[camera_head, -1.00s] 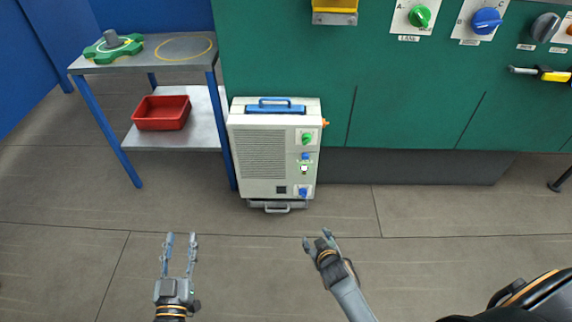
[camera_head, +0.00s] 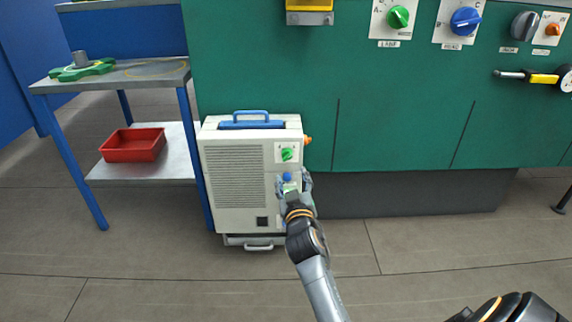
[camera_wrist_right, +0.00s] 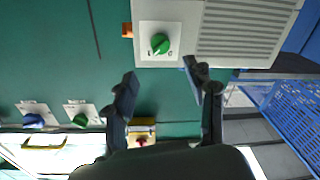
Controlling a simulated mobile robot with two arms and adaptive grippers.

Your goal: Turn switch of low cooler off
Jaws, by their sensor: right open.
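The low cooler (camera_head: 235,180) is a white box with a grey grille and a blue top handle, standing on the floor against the green wall. Its green switch (camera_head: 287,154) sits on a pale plate at the upper right of its front. A blue knob (camera_head: 287,176) is just below it. My right gripper (camera_head: 293,184) is in front of the cooler's right side, below the green switch, and hides the lower controls. In the right wrist view the gripper (camera_wrist_right: 165,88) is open and empty, with the green switch (camera_wrist_right: 160,43) beyond the fingertips, apart from them. My left gripper is out of view.
A metal table (camera_head: 150,75) with blue legs stands left of the cooler, with a red bin (camera_head: 133,145) on its lower shelf. Green (camera_head: 398,16) and blue (camera_head: 466,20) knobs are on the wall panel above. An orange part (camera_head: 308,140) sticks out from the cooler's right side.

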